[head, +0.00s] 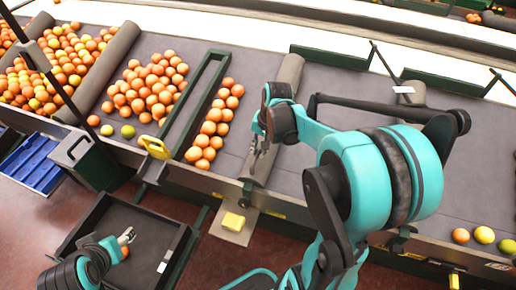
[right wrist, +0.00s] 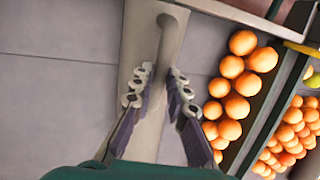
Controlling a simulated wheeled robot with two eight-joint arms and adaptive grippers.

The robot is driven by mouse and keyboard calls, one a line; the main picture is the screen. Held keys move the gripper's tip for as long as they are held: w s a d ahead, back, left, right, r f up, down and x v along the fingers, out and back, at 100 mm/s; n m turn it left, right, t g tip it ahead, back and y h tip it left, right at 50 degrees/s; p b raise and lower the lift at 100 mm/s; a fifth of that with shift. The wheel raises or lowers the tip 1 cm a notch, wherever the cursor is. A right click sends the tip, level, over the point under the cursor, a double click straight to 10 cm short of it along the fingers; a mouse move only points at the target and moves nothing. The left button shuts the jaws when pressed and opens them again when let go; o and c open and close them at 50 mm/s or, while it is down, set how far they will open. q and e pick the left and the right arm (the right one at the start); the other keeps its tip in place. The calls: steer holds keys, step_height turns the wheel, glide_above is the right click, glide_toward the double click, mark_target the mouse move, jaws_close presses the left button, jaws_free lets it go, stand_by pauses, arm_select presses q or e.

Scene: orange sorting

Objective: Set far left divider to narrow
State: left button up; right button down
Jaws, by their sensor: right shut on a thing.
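A long grey padded divider (head: 289,75) lies across the conveyor, right of the narrow row of oranges. My right gripper (head: 262,143) is at its near part. In the right wrist view the fingers (right wrist: 157,88) sit on either side of the grey divider (right wrist: 170,38) and are shut on it. Another grey divider (head: 112,65) lies farther left between two orange piles. My left gripper (head: 128,236) is low at the left, above a dark crate (head: 178,250); its finger opening is too small to tell.
A dark green frame (head: 213,58) stands between the orange pile (head: 150,85) and the narrow row (head: 215,120). A yellow handle (head: 155,147) is at the conveyor's front edge. Several loose fruits (head: 484,235) lie at the right. Blue trays (head: 30,163) are at the left.

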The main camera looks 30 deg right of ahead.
steer(key=s+d+p, duration=0.1)
steer(key=s+d, duration=0.6)
steer(key=s, duration=0.1)
steer(key=shift+s+d+p, duration=0.15)
steer(key=shift+s+p, duration=0.1)
steer(key=shift+p, duration=0.05)
steer(key=c, duration=1.6)
jaws_free()
steer(key=shift+o, duration=0.6)
steer(key=shift+s+d, duration=0.1)
steer(key=shift+s, duration=0.05)
